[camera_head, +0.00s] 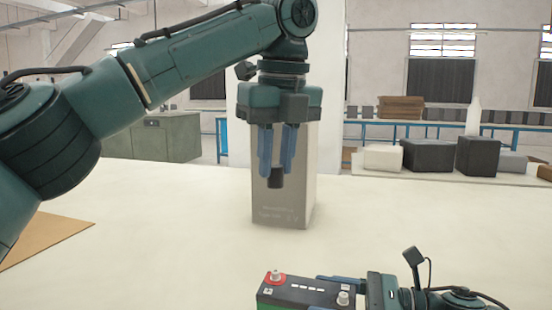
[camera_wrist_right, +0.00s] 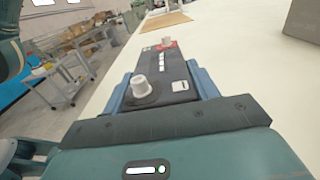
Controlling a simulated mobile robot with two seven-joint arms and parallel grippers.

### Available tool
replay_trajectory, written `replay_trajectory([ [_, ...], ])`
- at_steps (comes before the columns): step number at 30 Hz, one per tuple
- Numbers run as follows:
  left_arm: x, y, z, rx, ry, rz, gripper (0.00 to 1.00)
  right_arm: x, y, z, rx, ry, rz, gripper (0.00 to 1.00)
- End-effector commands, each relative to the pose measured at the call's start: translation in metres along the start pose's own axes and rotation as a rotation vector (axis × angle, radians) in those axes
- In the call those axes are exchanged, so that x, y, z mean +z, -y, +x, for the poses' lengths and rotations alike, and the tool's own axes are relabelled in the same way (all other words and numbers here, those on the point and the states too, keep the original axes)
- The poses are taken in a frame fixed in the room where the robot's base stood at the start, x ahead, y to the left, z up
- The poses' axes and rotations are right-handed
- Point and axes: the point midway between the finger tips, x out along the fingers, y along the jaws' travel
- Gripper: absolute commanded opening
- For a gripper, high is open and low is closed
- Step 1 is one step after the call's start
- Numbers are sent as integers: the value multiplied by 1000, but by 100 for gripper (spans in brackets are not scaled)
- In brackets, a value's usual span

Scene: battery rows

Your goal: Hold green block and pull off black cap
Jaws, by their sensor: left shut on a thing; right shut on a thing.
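The green block (camera_head: 305,297) is a battery with a black top, a red-ringed post and a pale post, at the bottom of the head view. My right gripper (camera_wrist_right: 161,90) is shut on its sides; the battery's black top (camera_wrist_right: 165,66) shows between the blue fingers in the right wrist view. My left gripper (camera_head: 276,172) points down in the middle of the head view, shut on the small black cap (camera_head: 275,181). The cap is above the table, apart from the battery. The pale post (camera_head: 343,298) is bare.
A tall grey box (camera_head: 300,213) with lettering stands on the pale table (camera_head: 180,205), right behind the left gripper. A brown board (camera_head: 45,240) lies at the left. Dark and white boxes (camera_head: 428,155) sit on a surface farther back.

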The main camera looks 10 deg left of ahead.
Motion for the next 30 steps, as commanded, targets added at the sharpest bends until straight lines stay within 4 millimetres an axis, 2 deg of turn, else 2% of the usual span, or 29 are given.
replay_trajectory([
  [1, 0, 0, 0, 0, 0, 0, 2, 0, 1, 0, -2, -1, 0, 0],
  [2, 0, 0, 0, 0, 0, 0, 2, 0, 1, 0, -2, -1, 0, 61],
  [3, 0, 0, 0, 0, 0, 0, 2, 0, 1, 0, -2, -1, 0, 65],
  [10, 0, 0, 0, 0, 0, 0, 2, 0, 0, 0, -1, 0, 0, 84],
  [20, 0, 0, 0, 0, 0, 0, 2, 0, 0, -5, -1, 0, 0, 84],
  [23, 0, 0, 0, 0, 0, 0, 2, 0, 1, -19, -4, 0, 2, 84],
  [30, 0, 0, 0, 0, 0, 0, 2, -1, 1, -70, -6, -1, 2, 84],
])
